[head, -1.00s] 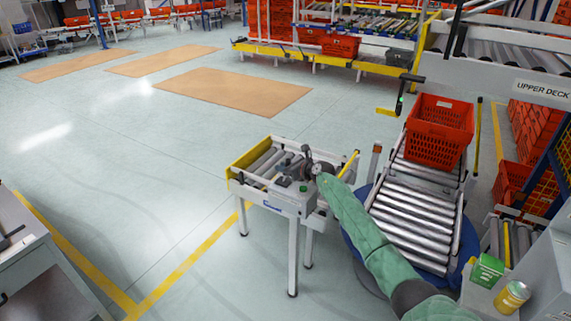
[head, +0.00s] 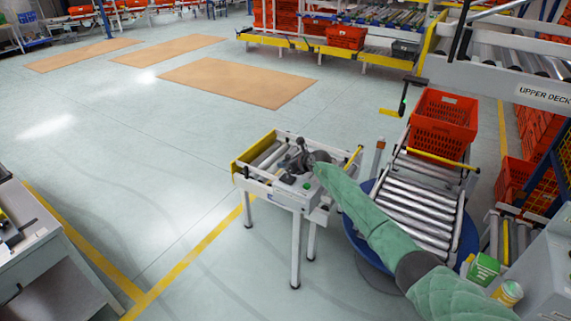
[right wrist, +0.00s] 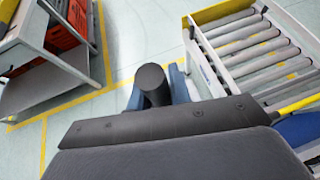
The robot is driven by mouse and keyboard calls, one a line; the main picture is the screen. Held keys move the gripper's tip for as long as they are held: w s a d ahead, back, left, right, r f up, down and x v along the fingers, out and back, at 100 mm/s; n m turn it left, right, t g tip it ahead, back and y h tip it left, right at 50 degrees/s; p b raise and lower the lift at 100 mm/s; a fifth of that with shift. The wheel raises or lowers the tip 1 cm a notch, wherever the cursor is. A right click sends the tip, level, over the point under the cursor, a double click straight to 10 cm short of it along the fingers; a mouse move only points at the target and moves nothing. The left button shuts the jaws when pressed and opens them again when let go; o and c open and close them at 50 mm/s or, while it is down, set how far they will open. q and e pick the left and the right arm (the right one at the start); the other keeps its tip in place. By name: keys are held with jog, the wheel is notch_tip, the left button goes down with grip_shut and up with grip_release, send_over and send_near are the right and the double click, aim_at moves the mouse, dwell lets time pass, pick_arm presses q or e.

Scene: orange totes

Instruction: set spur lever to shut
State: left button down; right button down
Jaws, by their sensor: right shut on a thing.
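The spur stand (head: 290,196) is a short white-framed roller conveyor with a yellow end plate, in the middle of the head view. A small box with a green button sits on its near side. Dark lever parts (head: 301,145) stand above this box, partly hidden by my right gripper (head: 309,160). In the right wrist view a dark round-ended handle (right wrist: 152,84) lies between the blue-grey fingers of my right gripper (right wrist: 160,92), which is shut on it. The lever's pivot and any position marks are too small or hidden to read. My left gripper is not in view.
An inclined roller conveyor (head: 418,207) on a blue round base stands right of the spur, with an orange tote (head: 441,122) at its top. A green box (head: 484,268) and yellow can (head: 508,292) are at lower right. A grey bench (head: 30,255) is at left; open floor lies between.

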jog(key=shift+r, duration=0.1)
jog(key=c, duration=1.3)
grip_release()
jog(key=shift+s+d+r, duration=0.1)
jog(key=shift+s+d, duration=0.1)
jog(key=shift+d, duration=0.2)
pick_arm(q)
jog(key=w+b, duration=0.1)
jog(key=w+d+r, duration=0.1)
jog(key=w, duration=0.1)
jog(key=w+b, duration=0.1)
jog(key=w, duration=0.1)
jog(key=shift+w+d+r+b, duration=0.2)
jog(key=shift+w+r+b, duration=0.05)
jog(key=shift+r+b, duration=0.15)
pick_arm(e)
jog(key=v, duration=0.6)
jog(key=shift+s+d+r, duration=0.2)
jog(key=shift+s+r, duration=0.05)
jog(key=shift+s, duration=0.05)
